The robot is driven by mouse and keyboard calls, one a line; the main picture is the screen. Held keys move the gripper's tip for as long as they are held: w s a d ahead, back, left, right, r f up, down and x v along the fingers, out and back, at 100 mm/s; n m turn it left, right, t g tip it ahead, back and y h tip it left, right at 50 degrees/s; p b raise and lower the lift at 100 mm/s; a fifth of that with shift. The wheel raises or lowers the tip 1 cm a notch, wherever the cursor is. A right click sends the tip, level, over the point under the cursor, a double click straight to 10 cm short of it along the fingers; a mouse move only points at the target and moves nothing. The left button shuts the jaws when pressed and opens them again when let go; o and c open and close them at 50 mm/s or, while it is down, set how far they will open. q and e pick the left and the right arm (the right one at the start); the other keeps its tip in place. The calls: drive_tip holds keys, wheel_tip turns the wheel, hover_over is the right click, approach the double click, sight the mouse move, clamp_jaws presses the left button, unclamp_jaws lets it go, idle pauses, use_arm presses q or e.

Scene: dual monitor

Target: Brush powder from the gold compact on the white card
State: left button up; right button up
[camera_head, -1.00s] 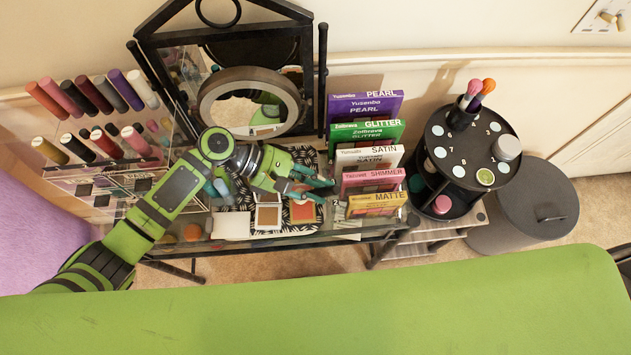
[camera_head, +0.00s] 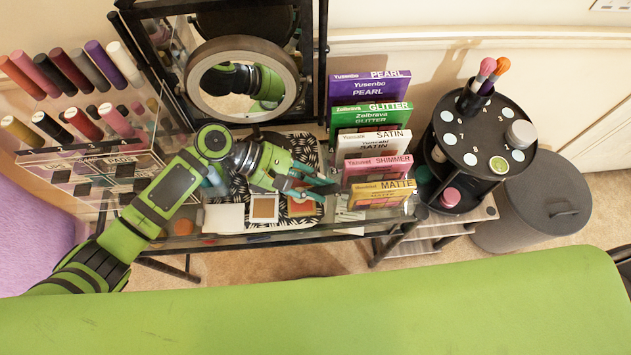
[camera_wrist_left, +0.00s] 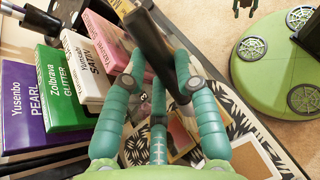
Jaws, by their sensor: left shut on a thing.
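My left gripper (camera_head: 326,188) reaches over the glass table from the left, with its fingers above the compacts' right side. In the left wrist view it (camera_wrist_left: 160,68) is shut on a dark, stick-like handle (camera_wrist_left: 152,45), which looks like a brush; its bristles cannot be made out. My right gripper is out of view.
A round mirror (camera_head: 242,80) stands behind the arm. Several upright boxes, including the yellow MATTE box (camera_head: 385,194), stand close right of the fingers. A black round organizer (camera_head: 478,140) holding brushes stands farther right. Lipsticks (camera_head: 75,70) line the left rack.

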sight(315, 188)
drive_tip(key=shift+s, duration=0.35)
use_arm(q)
drive_tip(key=shift+f+b, duration=0.45)
drive_tip(key=shift+f, duration=0.45)
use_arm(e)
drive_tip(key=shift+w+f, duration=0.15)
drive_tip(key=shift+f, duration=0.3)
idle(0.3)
use_arm(q)
drive_tip(key=shift+f+p, duration=0.2)
drive_tip(key=shift+p, duration=0.1)
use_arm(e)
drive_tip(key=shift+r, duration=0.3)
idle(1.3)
use_arm(q)
wheel_tip(315, 188, up, 7)
drive_tip(key=p, duration=0.8)
drive_tip(key=shift+r, duration=0.2)
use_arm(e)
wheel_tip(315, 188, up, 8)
use_arm(q)
drive_tip(key=shift+f, duration=0.1)
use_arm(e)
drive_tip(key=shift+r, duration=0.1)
